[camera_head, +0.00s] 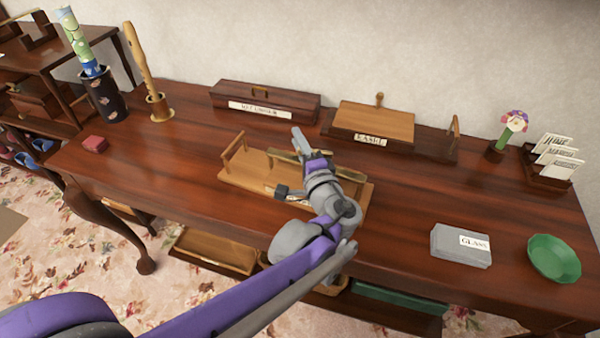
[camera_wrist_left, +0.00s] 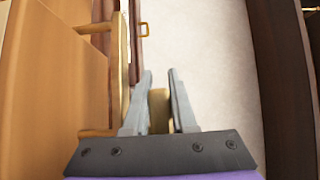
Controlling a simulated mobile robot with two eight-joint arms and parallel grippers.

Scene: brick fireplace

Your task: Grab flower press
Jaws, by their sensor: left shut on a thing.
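A light wooden board with raised bar handles (camera_head: 245,175) lies on the middle of the dark table. In the left wrist view, the wooden panel (camera_wrist_left: 50,95) fills the left side, with two short posts carrying a bar. There my left gripper (camera_wrist_left: 160,100) is shut on a tan wooden piece (camera_wrist_left: 159,112), apparently part of a handle. My forearm and wrist hide the board's right part. My right gripper is out of view.
Behind stand a long labelled box (camera_head: 265,103) and a wooden easel box (camera_head: 372,122). A dark vase (camera_head: 103,97) and mortar (camera_head: 158,107) stand left.

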